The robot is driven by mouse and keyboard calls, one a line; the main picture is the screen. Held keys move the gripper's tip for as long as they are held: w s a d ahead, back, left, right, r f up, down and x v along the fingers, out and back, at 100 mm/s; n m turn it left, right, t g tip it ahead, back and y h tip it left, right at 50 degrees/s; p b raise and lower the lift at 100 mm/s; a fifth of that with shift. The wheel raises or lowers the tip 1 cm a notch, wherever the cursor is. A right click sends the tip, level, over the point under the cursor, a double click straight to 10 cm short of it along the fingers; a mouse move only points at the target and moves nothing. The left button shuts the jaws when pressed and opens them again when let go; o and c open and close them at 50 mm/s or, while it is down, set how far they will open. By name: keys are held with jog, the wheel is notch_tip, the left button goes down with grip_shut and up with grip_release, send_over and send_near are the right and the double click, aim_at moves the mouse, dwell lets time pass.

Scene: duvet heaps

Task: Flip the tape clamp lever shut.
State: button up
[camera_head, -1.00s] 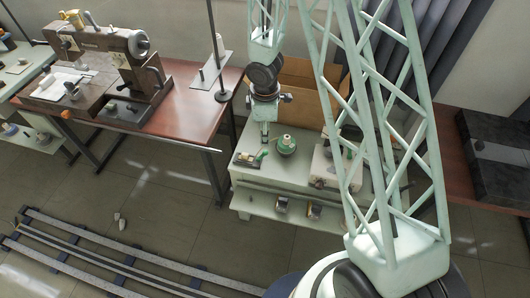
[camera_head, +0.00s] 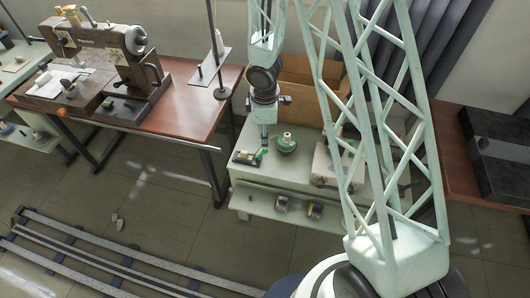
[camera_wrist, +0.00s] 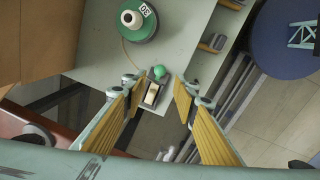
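The tape clamp (camera_head: 246,157) is a small dark block with a pale top, at the front left of the pale green bench top. Its lever carries a green knob (camera_head: 264,150) at the right end of the block. In the wrist view the clamp (camera_wrist: 152,94) lies between and beyond my fingers, with the green knob (camera_wrist: 160,71) at its upper end. I cannot tell the lever's angle. My gripper (camera_head: 264,143) points down just above the clamp. In the wrist view my gripper (camera_wrist: 158,90) is open and empty, its yellow-padded fingers wide apart.
A green spool (camera_head: 287,142) stands close right of the clamp, and a pale box-like device (camera_head: 328,168) farther right. A cardboard box (camera_head: 308,85) stands behind. A lower shelf (camera_head: 262,206) holds small rolls. A sewing machine (camera_head: 105,60) is on the left table.

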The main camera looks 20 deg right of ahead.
aim_at(265, 150)
jog(key=shift+w+d+f+b, duration=0.1)
jog(key=shift+w+f+b, duration=0.1)
jog(key=shift+f+b, duration=1.3)
jog(key=shift+w+d+f+b, duration=0.15)
jog(key=shift+f+b, duration=1)
jog(key=shift+f, duration=0.7)
jog(key=shift+w+a+f+b, duration=0.1)
jog(key=shift+w+f+b, duration=0.1)
jog(key=shift+f+b, duration=1.3)
jog(key=shift+f, duration=0.2)
grip_shut()
